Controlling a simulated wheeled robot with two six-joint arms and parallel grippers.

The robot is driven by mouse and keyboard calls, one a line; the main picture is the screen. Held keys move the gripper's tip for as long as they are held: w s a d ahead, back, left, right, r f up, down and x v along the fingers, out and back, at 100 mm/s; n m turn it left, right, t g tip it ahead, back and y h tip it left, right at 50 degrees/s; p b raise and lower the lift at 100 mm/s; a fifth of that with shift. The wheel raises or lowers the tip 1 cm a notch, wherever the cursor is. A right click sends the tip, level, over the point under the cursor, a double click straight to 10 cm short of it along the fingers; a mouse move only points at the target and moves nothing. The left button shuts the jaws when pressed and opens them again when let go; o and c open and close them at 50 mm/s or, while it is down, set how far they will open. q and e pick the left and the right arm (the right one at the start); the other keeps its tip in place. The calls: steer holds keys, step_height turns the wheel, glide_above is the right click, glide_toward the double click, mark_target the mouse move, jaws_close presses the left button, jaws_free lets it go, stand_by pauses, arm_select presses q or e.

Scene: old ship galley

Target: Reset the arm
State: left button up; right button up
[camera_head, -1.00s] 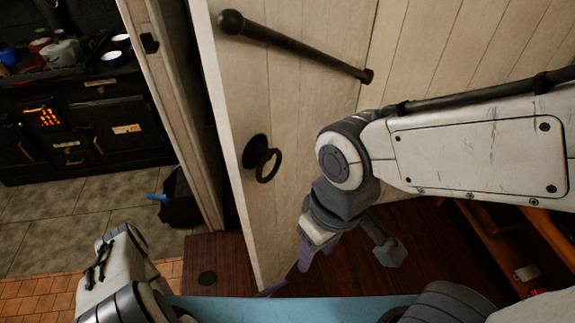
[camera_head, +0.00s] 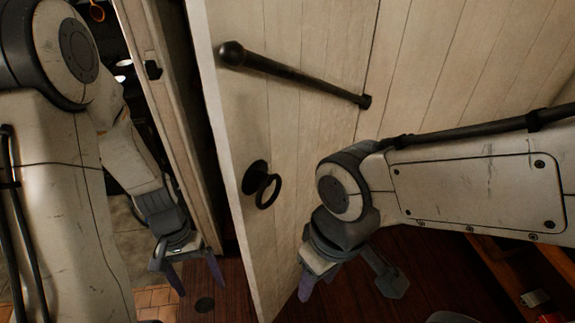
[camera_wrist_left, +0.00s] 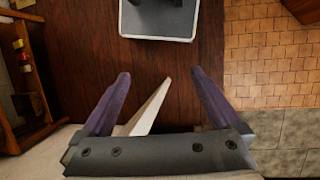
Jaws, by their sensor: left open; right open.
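My left gripper (camera_head: 198,278) hangs open and empty, pointing down in front of the door frame at the left of the head view. Its two purple fingers (camera_wrist_left: 158,98) are spread apart in the left wrist view, with dark wooden floor below. My right gripper (camera_head: 312,285) points down beside the lower part of the white plank door (camera_head: 300,120). It is open, partly hidden by its own wrist, and I see nothing held in it.
The door stands ajar, with a black bar handle (camera_head: 290,74) and a ring pull (camera_head: 266,188). The door frame (camera_head: 165,110) is close to my left arm. Wooden shelves (camera_wrist_left: 28,75) stand at the left of the wrist view. Brick-coloured tiles (camera_wrist_left: 275,60) lie at the right.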

arm_select(q)
steer(key=w+r+m+t+y, duration=0.2)
steer(key=w+r+t, duration=0.4)
steer(key=w+r, duration=0.3)
steer(key=s+d+r+m+g+b, duration=0.2)
steer(key=s+d+m, duration=0.5)
steer(key=s+d, duration=0.7)
steer(key=shift+s+r+g+h+b, duration=0.35)
steer(key=shift+s+r+h, duration=0.1)
steer(key=shift+r, duration=0.1)
